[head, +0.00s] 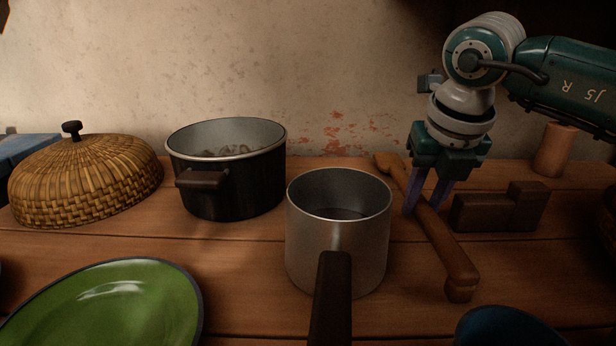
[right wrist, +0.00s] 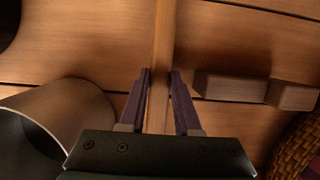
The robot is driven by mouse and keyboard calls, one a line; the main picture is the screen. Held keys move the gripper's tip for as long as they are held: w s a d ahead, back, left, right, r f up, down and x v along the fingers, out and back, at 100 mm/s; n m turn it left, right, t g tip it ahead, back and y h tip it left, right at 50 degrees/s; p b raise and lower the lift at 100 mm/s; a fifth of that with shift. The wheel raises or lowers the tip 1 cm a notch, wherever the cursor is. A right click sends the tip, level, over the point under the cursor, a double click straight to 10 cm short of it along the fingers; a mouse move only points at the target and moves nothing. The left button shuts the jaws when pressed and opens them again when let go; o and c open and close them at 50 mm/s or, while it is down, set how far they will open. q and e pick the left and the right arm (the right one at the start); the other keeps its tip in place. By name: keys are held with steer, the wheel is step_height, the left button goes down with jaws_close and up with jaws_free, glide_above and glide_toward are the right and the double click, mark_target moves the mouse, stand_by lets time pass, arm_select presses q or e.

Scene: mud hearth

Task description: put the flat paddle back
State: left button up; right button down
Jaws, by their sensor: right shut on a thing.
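The flat paddle (head: 441,240) is a long, narrow wooden piece. In the head view it runs from near the wall down toward the front, right of the steel saucepan. My right gripper (head: 423,207) points down with its purple fingers on either side of the paddle's middle, shut on it. In the right wrist view the paddle (right wrist: 164,45) shows edge-on as a thin strip between the fingers (right wrist: 160,74). Whether it touches the table is hard to tell. My left gripper is not in view.
The steel saucepan (head: 300,240) stands close left of the paddle. A dark wooden block piece (head: 485,213) lies close right. A black pot (head: 240,185), woven dome (head: 90,180) and green plate (head: 110,305) are farther left. A clay cup (head: 554,150) stands at back right.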

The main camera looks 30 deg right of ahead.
steer(key=shift+f, duration=0.35)
steer(key=c, duration=0.5)
jaws_free()
steer(key=shift+c, duration=0.2)
steer(key=p+v, duration=0.2)
steer(key=v, duration=0.7)
steer(key=shift+r, duration=0.15)
steer(key=shift+s+r, duration=0.15)
steer(key=shift+r, duration=0.25)
